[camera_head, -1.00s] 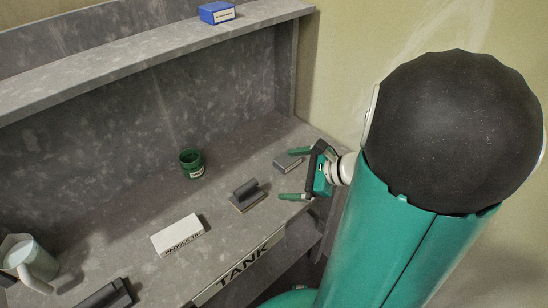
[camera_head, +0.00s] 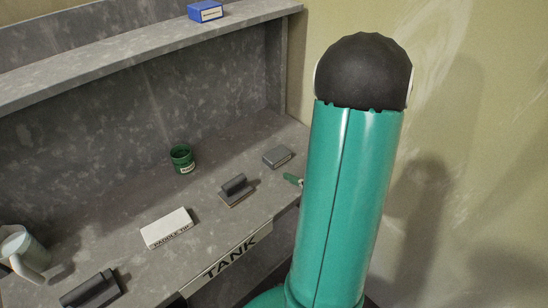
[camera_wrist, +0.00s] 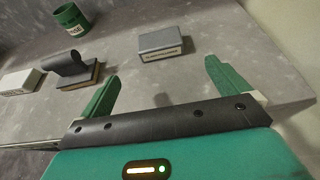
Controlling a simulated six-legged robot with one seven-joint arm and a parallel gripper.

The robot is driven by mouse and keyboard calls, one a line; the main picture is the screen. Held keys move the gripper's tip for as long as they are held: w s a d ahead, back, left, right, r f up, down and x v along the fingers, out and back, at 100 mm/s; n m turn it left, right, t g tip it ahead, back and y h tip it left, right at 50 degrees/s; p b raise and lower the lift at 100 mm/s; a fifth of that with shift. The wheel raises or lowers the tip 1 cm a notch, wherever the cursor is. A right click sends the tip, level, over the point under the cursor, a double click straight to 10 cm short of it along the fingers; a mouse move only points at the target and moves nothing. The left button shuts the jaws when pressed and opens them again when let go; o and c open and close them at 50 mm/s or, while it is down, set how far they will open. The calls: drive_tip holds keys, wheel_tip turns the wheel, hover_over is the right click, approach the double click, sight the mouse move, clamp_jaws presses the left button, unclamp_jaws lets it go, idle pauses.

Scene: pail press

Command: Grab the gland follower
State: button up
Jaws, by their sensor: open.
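A small grey box (camera_wrist: 163,45) with a pale label on its front lies on the bench, ahead of and between my fingers in the wrist view. The label is too small to read, so I cannot confirm that it is the gland follower. It also shows in the head view (camera_head: 277,157) near the right end of the bench. My gripper (camera_wrist: 161,74) is open and empty, with its green fingers spread wide and short of the box. In the head view my arm hides most of the gripper; only one green fingertip shows.
A dark-handled block (camera_head: 236,189) lies left of the grey box. Further left are a green labelled jar (camera_head: 182,159), a white "PADDLE TIP" box (camera_head: 167,229), another dark-handled tool (camera_head: 91,290) and a pale mug (camera_head: 22,252). A blue box (camera_head: 205,11) sits on the shelf above.

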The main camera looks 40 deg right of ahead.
sight(282, 158)
drive_tip(key=x, duration=1.1)
drive_tip(key=shift+w, duration=0.4)
drive_tip(key=c, duration=1.3)
